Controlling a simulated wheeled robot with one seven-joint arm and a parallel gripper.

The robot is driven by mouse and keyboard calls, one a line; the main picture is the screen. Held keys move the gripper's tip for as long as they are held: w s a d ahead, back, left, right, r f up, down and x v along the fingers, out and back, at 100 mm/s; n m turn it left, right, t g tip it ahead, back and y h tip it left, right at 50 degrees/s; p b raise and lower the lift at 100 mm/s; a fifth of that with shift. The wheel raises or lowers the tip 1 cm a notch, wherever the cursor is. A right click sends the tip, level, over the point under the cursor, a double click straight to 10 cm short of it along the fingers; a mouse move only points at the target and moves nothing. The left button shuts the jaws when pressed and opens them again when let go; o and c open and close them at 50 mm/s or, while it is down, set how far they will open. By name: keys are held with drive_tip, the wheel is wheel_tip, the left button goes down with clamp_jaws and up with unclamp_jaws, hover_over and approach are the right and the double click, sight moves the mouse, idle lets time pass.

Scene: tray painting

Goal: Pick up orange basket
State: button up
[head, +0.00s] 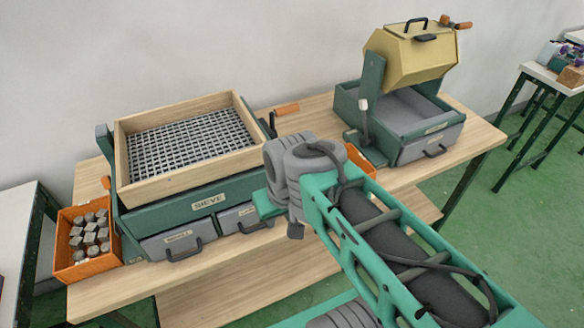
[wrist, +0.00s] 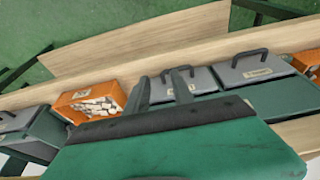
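One orange basket (head: 87,263) with several grey blocks stands at the left end of the table in the head view; an orange edge at the right of the wrist view (wrist: 309,59) looks like it. A second orange basket (head: 359,160) is mostly hidden behind my arm in the head view. In the wrist view an orange basket (wrist: 68,103) holding several pale pieces shows whole, apparently this second one. My gripper (wrist: 162,80) shows two dark fingers apart with nothing between them, to the right of that basket.
A wooden-framed sieve (head: 185,182) on a green drawer cabinet stands on the table. A green machine with a yellow drum (head: 405,62) stands to the right. The front strip of the wooden table (head: 225,265) is bare. Other tables stand at both sides.

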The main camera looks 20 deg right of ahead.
drive_tip(key=w+d+f+b, duration=0.2)
drive_tip(key=w+d+b, duration=0.1)
drive_tip(key=w+d, duration=0.3)
drive_tip(key=t+b, duration=0.1)
drive_tip(key=b, duration=0.2)
approach(356, 166)
drive_tip(key=x, duration=0.7)
drive_tip(key=shift+w+d, duration=0.15)
drive_tip(key=shift+c, duration=0.4)
clamp_jaws()
drive_tip(key=shift+r, duration=0.1)
